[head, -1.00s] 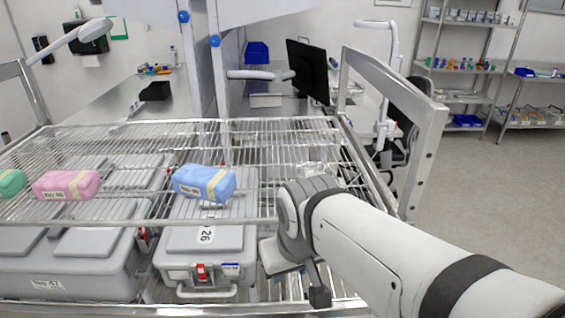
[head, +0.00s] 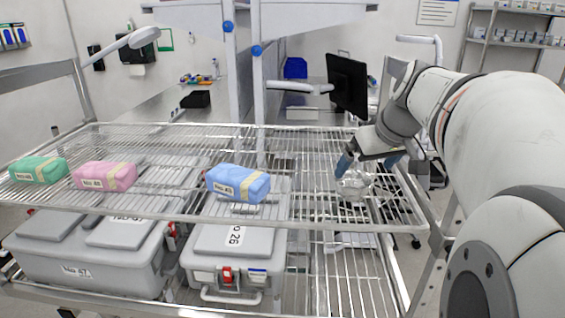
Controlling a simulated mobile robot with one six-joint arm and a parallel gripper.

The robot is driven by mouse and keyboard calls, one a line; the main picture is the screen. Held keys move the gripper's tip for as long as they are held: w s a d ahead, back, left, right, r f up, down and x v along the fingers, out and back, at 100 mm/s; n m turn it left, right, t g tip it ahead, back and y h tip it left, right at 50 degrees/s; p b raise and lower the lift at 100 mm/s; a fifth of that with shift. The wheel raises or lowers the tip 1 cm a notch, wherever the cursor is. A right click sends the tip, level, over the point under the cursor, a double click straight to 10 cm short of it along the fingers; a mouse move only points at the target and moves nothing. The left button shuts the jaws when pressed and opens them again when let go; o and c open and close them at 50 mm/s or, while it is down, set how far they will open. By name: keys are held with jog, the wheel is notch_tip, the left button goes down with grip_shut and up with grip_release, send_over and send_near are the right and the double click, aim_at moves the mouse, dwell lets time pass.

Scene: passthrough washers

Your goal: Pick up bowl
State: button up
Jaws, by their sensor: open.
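A small, shiny, see-through bowl (head: 353,185) sits on the upper wire shelf near its right end. My gripper (head: 369,163) is open and points down just above the bowl, with one blue-tipped finger on its left and the other on its right. The right finger is partly hidden by the gripper body. I cannot tell whether either finger touches the bowl.
Blue (head: 238,184), pink (head: 104,176) and green (head: 38,170) wrapped packs stand on the upper wire shelf (head: 150,211). Grey lidded cases (head: 231,262) stand on the shelf below. The shelf between the blue pack and the bowl is clear. A metal frame post borders the right.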

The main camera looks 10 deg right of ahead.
aim_at(354, 180)
jog(key=x, duration=0.2)
jog(key=p+x, duration=0.1)
jog(key=x, duration=0.4)
jog(key=shift+a, duration=0.3)
jog(key=shift+c, duration=0.6)
jog(key=shift+r, duration=0.1)
jog(key=c, duration=0.8)
